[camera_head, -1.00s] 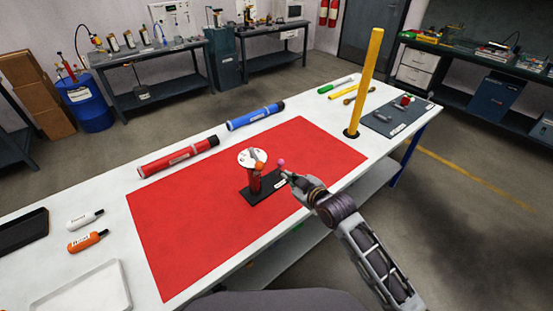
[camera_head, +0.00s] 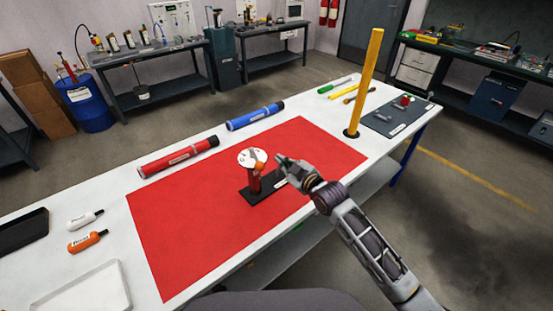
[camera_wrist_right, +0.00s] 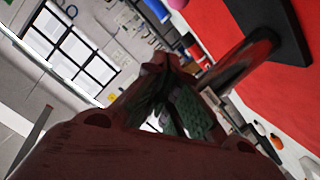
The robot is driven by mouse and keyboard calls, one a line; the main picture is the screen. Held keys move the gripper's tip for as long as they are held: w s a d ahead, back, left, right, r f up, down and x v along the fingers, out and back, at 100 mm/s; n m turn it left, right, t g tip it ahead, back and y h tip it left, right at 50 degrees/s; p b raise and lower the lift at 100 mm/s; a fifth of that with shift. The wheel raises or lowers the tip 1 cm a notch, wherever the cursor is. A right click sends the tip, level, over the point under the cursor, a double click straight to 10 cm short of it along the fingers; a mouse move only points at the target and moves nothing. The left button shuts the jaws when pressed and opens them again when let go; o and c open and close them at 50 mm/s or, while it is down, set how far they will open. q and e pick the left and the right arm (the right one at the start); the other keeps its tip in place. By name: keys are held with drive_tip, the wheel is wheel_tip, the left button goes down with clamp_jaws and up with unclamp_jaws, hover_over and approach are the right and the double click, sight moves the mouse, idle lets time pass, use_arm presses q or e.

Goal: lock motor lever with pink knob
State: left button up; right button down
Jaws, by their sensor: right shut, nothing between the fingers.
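The motor (camera_head: 254,181) is a small red upright body with a white disc (camera_head: 247,157) on top and an orange part at the disc's right edge. It stands on a black base plate (camera_head: 262,192). The pink knob is hidden behind my right gripper in the head view; a pink round part (camera_wrist_right: 178,4) shows at the top edge of the right wrist view. My right gripper (camera_head: 280,158) is shut and empty, just right of the disc. Its closed fingers (camera_wrist_right: 168,62) show in the right wrist view, apart from the pink part. My left gripper is not in view.
The motor stands on a red mat (camera_head: 200,220) on a white table. Red (camera_head: 178,158) and blue (camera_head: 255,116) tubes lie behind it. A tall yellow post (camera_head: 364,80) stands at the right, beside a dark tray (camera_head: 385,122). The mat left of the motor is clear.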

drive_tip(key=shift+x, duration=4.8)
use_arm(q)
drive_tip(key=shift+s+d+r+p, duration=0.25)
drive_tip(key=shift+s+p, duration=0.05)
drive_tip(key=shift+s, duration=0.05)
use_arm(e)
drive_tip(key=d+f, duration=0.1)
drive_tip(key=s+d+f, duration=0.1)
drive_tip(key=shift+d+f, duration=0.35)
drive_tip(key=shift+w+d, duration=0.1)
